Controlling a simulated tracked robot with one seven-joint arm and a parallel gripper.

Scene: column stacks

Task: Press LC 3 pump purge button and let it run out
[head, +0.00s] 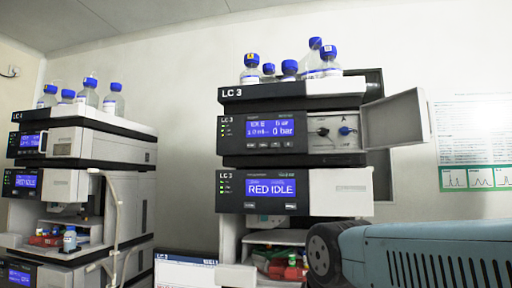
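The LC 3 stack (291,92) stands in the middle of the head view. Its upper module, the pump (232,144), has a blue display (272,128) that reads 0 bar on its right side; the smaller text is hard to read. A row of small buttons (276,144) sits below that display, with labels too small to read. The pump's door (396,119) stands open to the right, baring a black knob (322,131) and a blue knob (345,131). My gripper is not in view; part of my arm fills the lower right.
The lower LC 3 module (340,190) shows RED IDLE. Blue-capped bottles (329,64) stand on top of the stack. Another stack (110,140) with bottles is at left. A screen (185,270) shows at bottom centre. A poster (478,145) hangs on the right wall.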

